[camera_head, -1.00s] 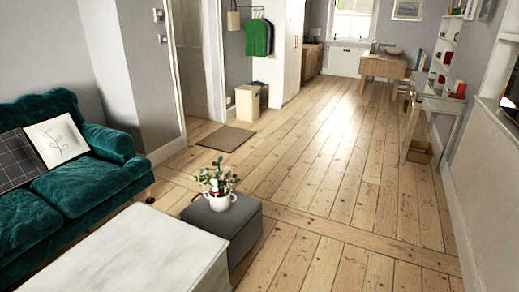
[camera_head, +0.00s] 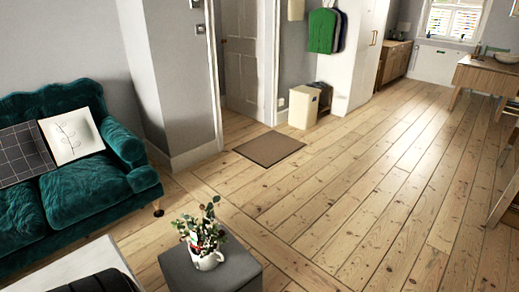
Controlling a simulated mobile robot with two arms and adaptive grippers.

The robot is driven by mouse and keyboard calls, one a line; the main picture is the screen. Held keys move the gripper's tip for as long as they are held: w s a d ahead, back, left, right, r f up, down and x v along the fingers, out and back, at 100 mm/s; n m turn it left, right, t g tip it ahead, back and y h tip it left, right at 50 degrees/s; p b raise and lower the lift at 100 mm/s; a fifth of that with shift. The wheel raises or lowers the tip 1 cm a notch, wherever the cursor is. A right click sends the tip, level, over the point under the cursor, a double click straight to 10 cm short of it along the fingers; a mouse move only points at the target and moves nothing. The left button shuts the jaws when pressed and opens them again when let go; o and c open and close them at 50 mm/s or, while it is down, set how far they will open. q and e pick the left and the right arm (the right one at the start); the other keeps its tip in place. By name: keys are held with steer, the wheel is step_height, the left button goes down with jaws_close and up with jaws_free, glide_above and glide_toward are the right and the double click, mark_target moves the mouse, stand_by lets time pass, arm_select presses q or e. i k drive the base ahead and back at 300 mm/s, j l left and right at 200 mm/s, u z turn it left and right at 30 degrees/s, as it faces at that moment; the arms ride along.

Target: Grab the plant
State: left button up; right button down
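The plant (camera_head: 204,235) has green leaves and sits in a white cup-like pot with a handle. It stands upright on a grey square ottoman (camera_head: 176,270) in the lower middle-left of the head view. A small red and white detail shows among its leaves. Neither of my grippers can be made out in this view. A dark rounded shape shows at the bottom left edge, over the white table; I cannot tell whether it is part of my arm.
A white table (camera_head: 62,271) is at the bottom left, beside the ottoman. A green sofa (camera_head: 78,203) with two cushions stands at the left. A brown mat (camera_head: 269,149) lies near the doorway. The wooden floor (camera_head: 365,205) right of the ottoman is open.

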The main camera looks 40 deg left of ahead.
mark_target(207, 257)
steer(key=i+u, duration=0.3)
steer(key=i+l+u, duration=0.3)
steer(key=i, duration=0.2)
steer(key=i+l+u, duration=0.15)
steer(key=i+u, duration=0.2)
